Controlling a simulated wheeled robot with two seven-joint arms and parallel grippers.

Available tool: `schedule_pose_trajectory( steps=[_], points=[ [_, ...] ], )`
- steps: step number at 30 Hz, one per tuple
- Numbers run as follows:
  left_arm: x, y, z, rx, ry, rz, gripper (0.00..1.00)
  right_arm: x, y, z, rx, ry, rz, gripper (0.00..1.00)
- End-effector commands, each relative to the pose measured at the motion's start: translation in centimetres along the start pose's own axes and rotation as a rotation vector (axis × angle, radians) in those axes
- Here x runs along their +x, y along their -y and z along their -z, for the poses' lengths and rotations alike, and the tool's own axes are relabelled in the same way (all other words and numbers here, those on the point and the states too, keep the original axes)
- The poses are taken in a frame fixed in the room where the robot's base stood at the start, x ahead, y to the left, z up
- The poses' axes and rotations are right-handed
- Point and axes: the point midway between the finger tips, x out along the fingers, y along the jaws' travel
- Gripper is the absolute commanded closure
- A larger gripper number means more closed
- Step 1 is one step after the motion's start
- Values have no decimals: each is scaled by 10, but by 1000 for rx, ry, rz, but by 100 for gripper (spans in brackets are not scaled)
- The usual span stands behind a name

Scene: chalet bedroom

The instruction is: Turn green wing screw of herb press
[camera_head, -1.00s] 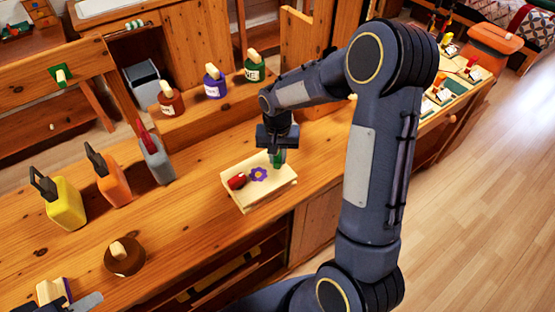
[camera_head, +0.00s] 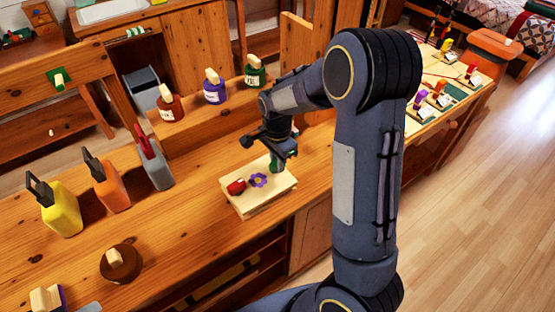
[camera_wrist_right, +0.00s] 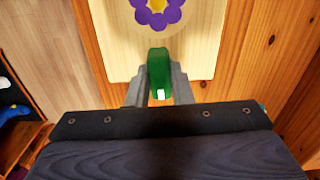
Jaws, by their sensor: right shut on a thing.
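The herb press is a pale wooden block (camera_head: 255,200) with a purple flower (camera_head: 258,180) on top, on the wooden bench. A red wing screw (camera_head: 236,187) stands at its left corner. The green wing screw (camera_head: 273,163) is at its far right corner, partly hidden by my right gripper (camera_head: 275,157). In the right wrist view the green wing screw (camera_wrist_right: 159,75) sits between both fingers of my right gripper (camera_wrist_right: 159,88), which are shut on it. The press board (camera_wrist_right: 200,50) and flower (camera_wrist_right: 157,12) show just beyond. My left gripper is not clearly in view.
Yellow (camera_head: 62,208), orange (camera_head: 110,187) and grey (camera_head: 154,168) containers stand on the bench at left. Brown (camera_head: 169,105), purple (camera_head: 214,90) and green (camera_head: 254,76) bottles stand on the raised shelf behind. A round brown object (camera_head: 120,263) lies at front left. Bench around the press is clear.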

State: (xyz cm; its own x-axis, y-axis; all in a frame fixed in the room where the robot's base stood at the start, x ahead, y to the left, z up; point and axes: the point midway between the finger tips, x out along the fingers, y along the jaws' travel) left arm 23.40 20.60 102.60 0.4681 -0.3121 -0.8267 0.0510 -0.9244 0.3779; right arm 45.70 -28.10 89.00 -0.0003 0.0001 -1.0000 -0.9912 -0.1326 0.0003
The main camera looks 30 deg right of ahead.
Motion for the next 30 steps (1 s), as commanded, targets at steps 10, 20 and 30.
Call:
schedule_pose_trajectory(
  steps=[10, 20, 30],
  points=[
    [-3, -1, 1, 0, 0, 0, 64, -1, 1, 0, 126, -1, 2, 100],
    [-3, -1, 2, 0, 0, 0, 64, -1, 1, 0, 147, 0, 2, 100],
    [-3, -1, 1, 0, 0, 0, 64, 0, 0, 0, 145, 0, 2, 62]
  ],
)
